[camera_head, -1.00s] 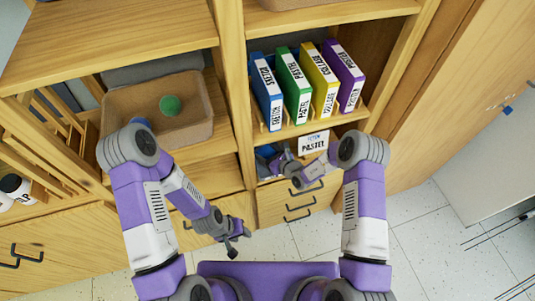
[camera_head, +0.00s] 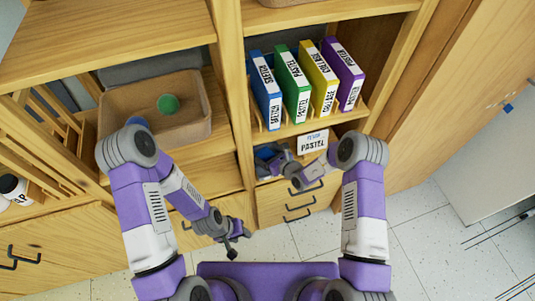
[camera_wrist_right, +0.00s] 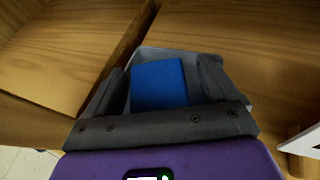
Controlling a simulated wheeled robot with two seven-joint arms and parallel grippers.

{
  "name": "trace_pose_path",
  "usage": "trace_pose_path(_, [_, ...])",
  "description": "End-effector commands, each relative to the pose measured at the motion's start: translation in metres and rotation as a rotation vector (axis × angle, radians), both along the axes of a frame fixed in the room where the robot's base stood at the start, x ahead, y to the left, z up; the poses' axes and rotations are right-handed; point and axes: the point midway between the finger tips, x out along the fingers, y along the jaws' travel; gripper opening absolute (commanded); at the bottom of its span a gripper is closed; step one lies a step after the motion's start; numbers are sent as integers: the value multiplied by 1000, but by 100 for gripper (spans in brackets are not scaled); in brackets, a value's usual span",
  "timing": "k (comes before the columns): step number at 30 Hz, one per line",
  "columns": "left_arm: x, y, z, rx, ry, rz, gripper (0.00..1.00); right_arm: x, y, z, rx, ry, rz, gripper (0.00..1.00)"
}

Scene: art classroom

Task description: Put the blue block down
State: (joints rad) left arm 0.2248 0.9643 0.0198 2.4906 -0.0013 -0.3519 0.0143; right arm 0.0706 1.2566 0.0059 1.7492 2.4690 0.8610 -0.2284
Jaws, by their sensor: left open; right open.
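The blue block (camera_wrist_right: 158,86) lies between the spread fingers of my right gripper (camera_wrist_right: 161,88) in the right wrist view. My right gripper is open. My left gripper (camera_head: 238,240) is open and empty, hanging in front of the left cabinet.
Blue, green, yellow and purple binders (camera_head: 351,75) stand above. A brown bin (camera_head: 190,133) with a green ball (camera_head: 168,105) sits left. Drawers are below.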

Motion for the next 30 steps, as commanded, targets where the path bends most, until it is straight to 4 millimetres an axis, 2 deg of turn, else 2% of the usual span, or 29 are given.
trace_pose_path(1, [0,0,0,0,0,0,43,-4,6,0,5,4,13,95])
trace_pose_path(7, [0,0,2,0,0,0,43,-4,7,2,6,5,16,95])
trace_pose_path(11, [0,0,11,0,0,0,43,-4,8,15,8,4,17,95])
trace_pose_path(21, [0,0,30,0,0,0,43,-54,-41,43,4,5,8,95])
trace_pose_path(30, [0,0,37,0,0,0,43,-83,-66,57,3,3,7,95])
